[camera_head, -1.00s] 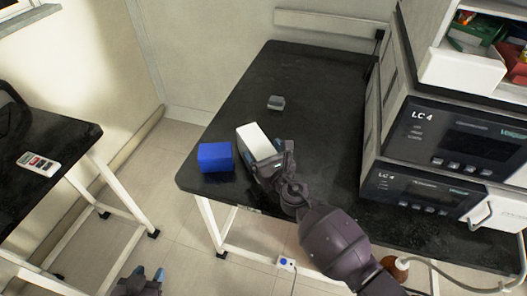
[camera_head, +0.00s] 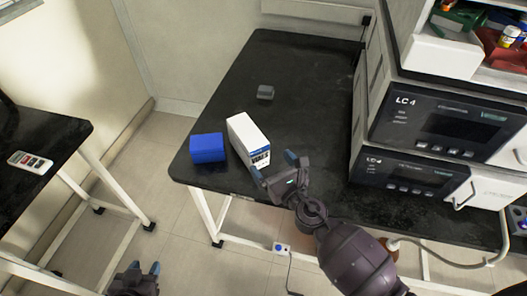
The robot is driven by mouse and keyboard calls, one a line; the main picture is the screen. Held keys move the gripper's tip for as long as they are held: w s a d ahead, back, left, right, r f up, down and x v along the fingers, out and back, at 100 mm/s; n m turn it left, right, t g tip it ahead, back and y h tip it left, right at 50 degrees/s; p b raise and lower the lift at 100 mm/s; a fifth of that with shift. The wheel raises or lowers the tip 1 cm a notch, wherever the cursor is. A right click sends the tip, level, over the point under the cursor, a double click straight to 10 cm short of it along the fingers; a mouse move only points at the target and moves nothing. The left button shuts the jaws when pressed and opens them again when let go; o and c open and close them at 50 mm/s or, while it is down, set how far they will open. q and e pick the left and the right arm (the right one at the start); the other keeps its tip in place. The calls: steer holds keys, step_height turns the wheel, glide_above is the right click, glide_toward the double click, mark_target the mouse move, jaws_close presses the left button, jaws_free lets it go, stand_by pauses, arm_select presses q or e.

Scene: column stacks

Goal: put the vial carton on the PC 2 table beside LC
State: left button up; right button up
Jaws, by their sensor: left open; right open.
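A white carton (camera_head: 242,135) with a blue and white printed end stands on the black table (camera_head: 308,80), near its front left edge; it looks like the vial carton. My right gripper (camera_head: 274,171) is open and empty just to the right of the carton's printed end, apparently apart from it. My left gripper (camera_head: 142,272) is open and empty at the bottom left, low above the floor and away from the table. No PC 2 label can be read; the instrument stack (camera_head: 437,130) on this table reads LC 4.
A blue box (camera_head: 208,148) stands just left of the carton. A small grey block (camera_head: 265,92) lies farther back. The middle of the table is clear. Another black table (camera_head: 50,135) at the left bears a white handheld device (camera_head: 30,161).

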steer(key=shift+v, duration=1.05)
steer(key=shift+d+r+m+h, duration=0.15)
steer(key=shift+d+m+h, duration=0.2)
steer(key=shift+m, duration=0.25)
steer(key=s+d+m+g+h, duration=0.1)
steer(key=s+d+m+h, duration=0.1)
steer(key=d+m+h, duration=0.2)
steer(key=s+d+m+g+h, duration=0.1)
steer(key=s+d+m+h, duration=0.2)
steer(key=d+m, duration=0.5)
steer(key=s+d+m+g+h, duration=0.1)
steer(key=s+d+m+h, duration=0.2)
steer(key=m, duration=1)
steer(key=shift+d+g+h, duration=0.4)
steer(key=shift+d+h, duration=0.45)
steer(key=shift+d, duration=0.55)
steer(key=s+d+m+g+y, duration=0.3)
steer(key=s+m+g, duration=0.6)
steer(key=s+m, duration=0.8)
steer(key=w+f+n+t+y, duration=0.1)
steer(key=w+f+n+t, duration=0.1)
steer(key=w+f+t, duration=0.3)
steer(key=shift+w+f+n+t, duration=0.35)
steer(key=shift+f+t, duration=1.15)
steer(key=shift+f, duration=1.6)
